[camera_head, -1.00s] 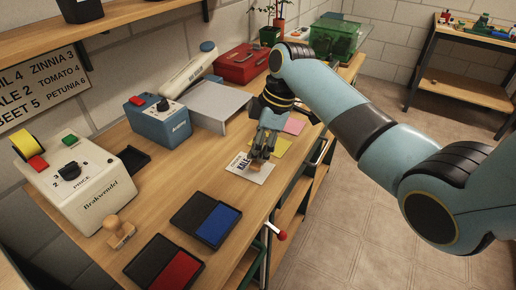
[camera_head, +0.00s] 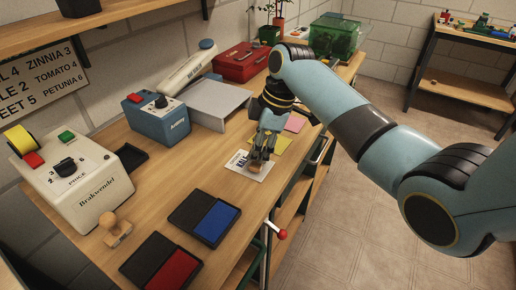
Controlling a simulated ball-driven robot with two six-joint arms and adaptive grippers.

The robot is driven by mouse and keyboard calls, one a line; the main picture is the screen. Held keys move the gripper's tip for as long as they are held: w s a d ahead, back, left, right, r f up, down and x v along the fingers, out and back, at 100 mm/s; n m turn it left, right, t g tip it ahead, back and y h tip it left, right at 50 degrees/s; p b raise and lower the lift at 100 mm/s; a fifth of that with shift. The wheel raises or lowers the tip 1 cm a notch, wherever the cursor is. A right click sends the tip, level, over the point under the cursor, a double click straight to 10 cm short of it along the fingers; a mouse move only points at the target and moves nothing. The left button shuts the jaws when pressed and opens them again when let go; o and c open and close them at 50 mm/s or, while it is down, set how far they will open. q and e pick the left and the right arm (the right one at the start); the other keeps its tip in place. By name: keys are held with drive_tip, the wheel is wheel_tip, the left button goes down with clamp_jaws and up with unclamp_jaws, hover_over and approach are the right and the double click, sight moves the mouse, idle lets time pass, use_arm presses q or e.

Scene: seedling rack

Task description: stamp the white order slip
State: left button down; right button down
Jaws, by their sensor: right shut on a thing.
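The white order slip (camera_head: 240,162) lies flat on the wooden bench near its front edge, with dark print on its left part. My right gripper (camera_head: 261,156) points down over the slip, shut on a small brown wooden stamp (camera_head: 256,165). The stamp is at the slip, but I cannot tell whether its face touches the paper. The fingers and stamp hide part of the slip. A second wooden stamp (camera_head: 116,230) stands at the left front of the bench. My left gripper is not in view.
A blue ink pad (camera_head: 215,222) and a red ink pad (camera_head: 174,268) lie open at the front. Yellow (camera_head: 284,144) and pink (camera_head: 297,123) slips lie beyond the white one. A cream price machine (camera_head: 80,190) and blue machine (camera_head: 157,122) stand along the left.

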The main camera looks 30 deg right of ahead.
drive_tip(key=shift+f, duration=0.5)
idle(0.3)
drive_tip(key=shift+s+f, duration=0.1)
drive_tip(key=shift+f, duration=0.05)
idle(1.5)
wheel_tip(320, 180, up, 7)
drive_tip(key=p, duration=0.8)
drive_tip(key=shift+r, duration=0.2)
drive_tip(key=shift+f, duration=0.1)
